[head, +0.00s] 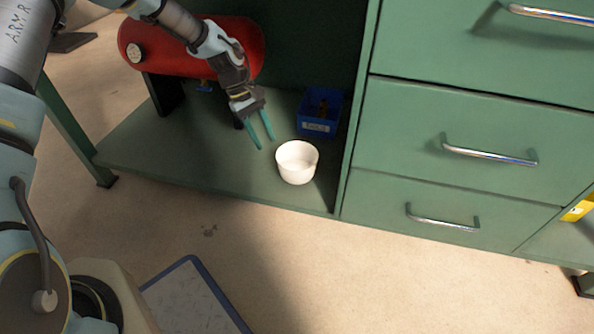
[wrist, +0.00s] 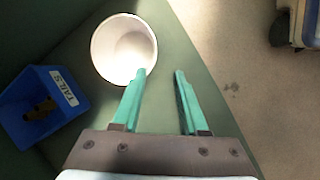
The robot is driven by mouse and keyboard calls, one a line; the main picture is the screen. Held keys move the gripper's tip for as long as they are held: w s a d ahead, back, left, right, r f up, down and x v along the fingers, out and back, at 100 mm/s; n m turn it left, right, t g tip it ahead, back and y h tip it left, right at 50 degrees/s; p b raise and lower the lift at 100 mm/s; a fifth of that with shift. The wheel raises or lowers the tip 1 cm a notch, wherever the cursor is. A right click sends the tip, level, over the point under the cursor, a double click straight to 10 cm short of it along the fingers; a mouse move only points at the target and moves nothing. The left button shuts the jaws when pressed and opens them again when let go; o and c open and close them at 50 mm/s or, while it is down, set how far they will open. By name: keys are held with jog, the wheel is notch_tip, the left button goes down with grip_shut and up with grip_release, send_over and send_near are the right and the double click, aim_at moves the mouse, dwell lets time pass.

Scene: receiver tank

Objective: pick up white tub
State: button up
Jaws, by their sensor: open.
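The white tub (head: 297,162) stands upright on the green lower shelf (head: 190,160), near its front edge. It looks empty. My gripper (head: 266,143) is open, with its teal fingers just left of the tub in the head view. In the wrist view the tub (wrist: 122,48) is ahead of the fingers and to the left. The left fingertip overlaps the tub's near rim in that view, and I cannot tell whether it touches. Nothing is between the fingers of my gripper (wrist: 160,72).
A blue bin (head: 320,110) with small brown items stands behind the tub, and also shows in the wrist view (wrist: 72,117). A red tank (head: 190,52) is at the back left. Green drawers (head: 450,150) with metal handles rise close on the right.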

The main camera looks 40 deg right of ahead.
aim_at(283, 167)
jog(key=b+x, duration=0.2)
jog(key=x, duration=0.2)
jog(key=b+x, duration=0.1)
jog(key=x, duration=0.3)
jog(key=d+b+x, duration=0.1)
jog(key=b+x, duration=0.1)
jog(key=x, duration=0.2)
jog(key=shift+s+d+f+b, duration=0.1)
jog(key=shift+b, duration=0.2)
jog(key=shift+c, duration=0.4)
grip_shut()
